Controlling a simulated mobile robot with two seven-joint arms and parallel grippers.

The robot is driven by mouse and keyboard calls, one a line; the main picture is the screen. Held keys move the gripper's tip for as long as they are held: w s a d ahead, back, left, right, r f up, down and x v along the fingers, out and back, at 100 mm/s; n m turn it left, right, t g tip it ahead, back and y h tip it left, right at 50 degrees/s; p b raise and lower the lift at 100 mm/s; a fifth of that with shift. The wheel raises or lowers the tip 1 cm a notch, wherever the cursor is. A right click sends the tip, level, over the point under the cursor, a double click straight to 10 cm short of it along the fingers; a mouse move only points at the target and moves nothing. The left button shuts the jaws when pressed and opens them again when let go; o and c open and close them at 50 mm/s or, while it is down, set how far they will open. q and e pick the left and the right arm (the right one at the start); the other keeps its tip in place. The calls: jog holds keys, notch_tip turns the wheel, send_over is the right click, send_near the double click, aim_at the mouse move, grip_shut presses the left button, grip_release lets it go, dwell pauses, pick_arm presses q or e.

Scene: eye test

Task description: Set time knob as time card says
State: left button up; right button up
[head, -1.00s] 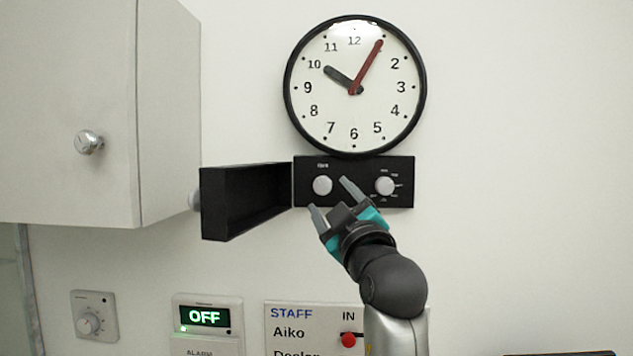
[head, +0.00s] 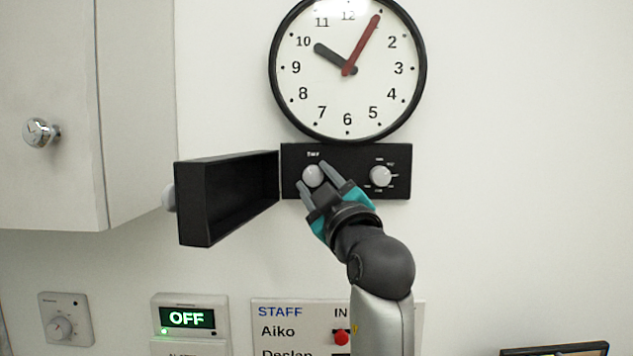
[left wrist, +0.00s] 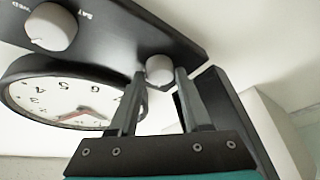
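The time knob (head: 313,175) is the round, light grey left knob on a black panel (head: 346,190) under the wall clock (head: 348,112). The clock's dark hand points near 10 and its red hand near 1. My left gripper (head: 313,176) has its two grey fingers on either side of the time knob, closed to about its width. In the left wrist view, the knob (left wrist: 160,69) sits between the fingertips (left wrist: 160,74). The knob's pointer mark cannot be made out. No time card can be made out. My right gripper is out of view.
A second knob (head: 381,176) with day labels is right of the time knob. A black cover (head: 193,205) stands open left of the panel. A cabinet (head: 135,130) is at far left. A dial (head: 60,327), an OFF display (head: 187,318) and a STAFF board (head: 280,325) are below.

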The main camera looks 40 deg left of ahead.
pick_arm(q)
grip_shut()
jog(key=shift+m, duration=0.3)
jog(key=m+t, duration=0.1)
jog(key=m, duration=0.2)
jog(key=shift+s+a+t, duration=0.1)
jog(key=shift+t, duration=0.3)
jog(key=m+t+p, duration=0.1)
jog(key=m, duration=0.2)
jog(key=m+t+h+p, duration=0.1)
jog(key=m, duration=0.2)
jog(key=shift+a+t+h+p, duration=0.1)
jog(key=shift+t+h+p, duration=0.2)
jog(key=shift+t+p, duration=0.1)
jog(key=shift+s+a+m+t+h+p, duration=0.1)
jog(key=shift+m+t+h+p, duration=0.55)
jog(key=shift+m, duration=0.7)
jog(key=shift+s+d+m+t+h+p, duration=0.1)
jog(key=shift+m+t+h+p, duration=0.45)
jog(key=shift+m, duration=0.75)
jog(key=shift+a+m+t+h+p, duration=0.1)
jog(key=shift+m+t+h+p, duration=0.4)
jog(key=shift+m+p, duration=0.65)
jog(key=shift+m+h, duration=0.3)
jog(key=shift+m, duration=0.1)
